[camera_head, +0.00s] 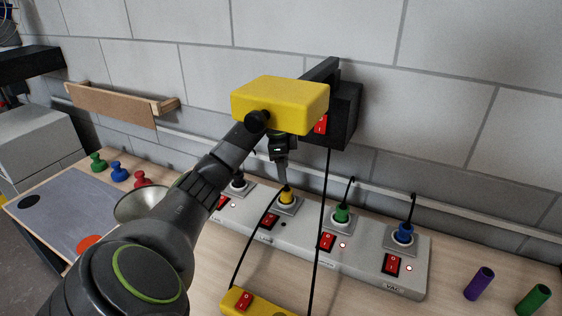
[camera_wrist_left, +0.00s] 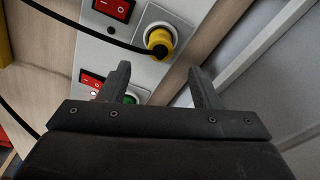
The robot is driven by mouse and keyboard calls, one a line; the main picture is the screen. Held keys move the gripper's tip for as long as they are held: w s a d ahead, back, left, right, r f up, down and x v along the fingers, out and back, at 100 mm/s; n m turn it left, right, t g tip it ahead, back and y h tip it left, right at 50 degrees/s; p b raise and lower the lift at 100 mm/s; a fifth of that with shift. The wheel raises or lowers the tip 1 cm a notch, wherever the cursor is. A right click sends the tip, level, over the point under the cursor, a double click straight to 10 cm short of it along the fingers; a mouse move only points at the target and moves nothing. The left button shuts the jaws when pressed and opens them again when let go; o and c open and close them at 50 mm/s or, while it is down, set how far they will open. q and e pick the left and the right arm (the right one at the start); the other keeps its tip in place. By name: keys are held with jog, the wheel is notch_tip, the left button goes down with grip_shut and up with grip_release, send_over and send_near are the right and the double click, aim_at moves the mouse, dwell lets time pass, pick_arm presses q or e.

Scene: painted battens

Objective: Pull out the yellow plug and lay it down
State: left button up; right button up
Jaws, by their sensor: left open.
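The yellow plug (camera_head: 287,196) sits in a socket of the grey power strip (camera_head: 262,232), with a black cable. In the left wrist view the yellow plug (camera_wrist_left: 160,39) is seated in its round white socket, beyond the fingertips. My left gripper (camera_head: 284,178) is just above the plug in the head view, pointing down. In the left wrist view the left gripper (camera_wrist_left: 158,82) is open, with nothing between its fingers. A green plug (camera_wrist_left: 130,99) shows partly behind a finger. My right gripper is not in view.
A green plug (camera_head: 342,214) and a blue plug (camera_head: 404,232) stand in other sockets with cables. A yellow box (camera_head: 282,102) is beside a black box on the wall. A purple cylinder (camera_head: 479,283) and a green cylinder (camera_head: 533,299) stand at the right.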

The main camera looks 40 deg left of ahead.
aim_at(286, 189)
pick_arm(q)
jog(key=f, duration=0.3)
jog(key=f+p, duration=0.1)
jog(key=f, duration=0.2)
jog(key=f+p, duration=0.1)
jog(key=f, duration=0.2)
jog(key=shift+w+d, duration=0.35)
jog(key=shift+d, duration=0.05)
jog(key=shift+c, duration=0.2)
jog(key=shift+r, duration=0.1)
jog(key=c, duration=1.1)
jog(key=shift+r, duration=0.15)
jog(key=shift+r+p, duration=1.35)
jog(key=shift+p, duration=0.8)
